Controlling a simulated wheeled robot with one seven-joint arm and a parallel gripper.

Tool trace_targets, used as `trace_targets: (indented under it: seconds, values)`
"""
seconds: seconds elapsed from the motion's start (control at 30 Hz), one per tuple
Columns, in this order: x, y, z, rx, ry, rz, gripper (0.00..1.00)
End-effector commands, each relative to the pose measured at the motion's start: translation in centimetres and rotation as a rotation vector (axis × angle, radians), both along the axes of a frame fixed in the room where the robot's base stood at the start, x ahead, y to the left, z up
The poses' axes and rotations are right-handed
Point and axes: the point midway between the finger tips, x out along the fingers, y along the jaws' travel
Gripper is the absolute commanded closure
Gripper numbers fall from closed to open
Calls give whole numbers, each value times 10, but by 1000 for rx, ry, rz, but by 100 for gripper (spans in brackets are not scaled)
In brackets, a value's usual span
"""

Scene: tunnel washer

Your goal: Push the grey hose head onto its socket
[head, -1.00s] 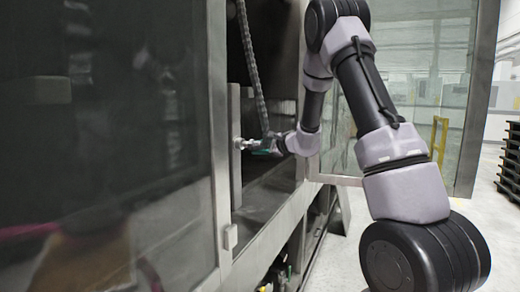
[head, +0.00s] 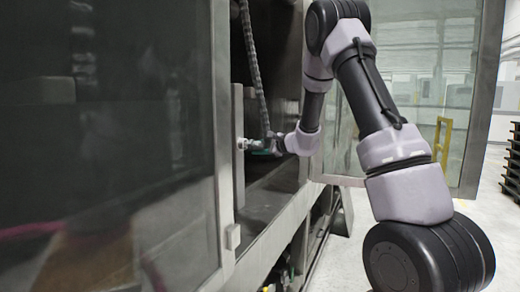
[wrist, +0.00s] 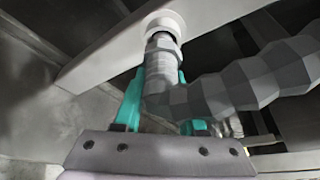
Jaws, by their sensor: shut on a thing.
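The grey hose head (wrist: 162,50) is between the two teal fingers of my gripper (wrist: 160,80), which is shut on it. In the wrist view its front end points up at the pale round socket (wrist: 165,22) on a light grey bar (wrist: 105,55). The front end meets the socket's ring in this view; how deep it sits I cannot tell. In the head view my gripper (head: 262,149) is beside the upright bar (head: 239,160) inside the machine opening, and the hose head there is small and mostly hidden.
A grey ribbed hose (wrist: 255,82) bends off to the right from the head; in the head view it hangs from above (head: 252,65). A large dark glass panel (head: 110,150) stands left of the opening. An open glass door (head: 400,110) stands behind my arm.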

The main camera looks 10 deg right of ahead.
Motion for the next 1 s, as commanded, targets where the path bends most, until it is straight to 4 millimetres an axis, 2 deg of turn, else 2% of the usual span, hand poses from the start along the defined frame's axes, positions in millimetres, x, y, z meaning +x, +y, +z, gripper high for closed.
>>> trace_targets:
  seconds: [1.0]
  values:
    - [7,10,0,0,0,1,100]
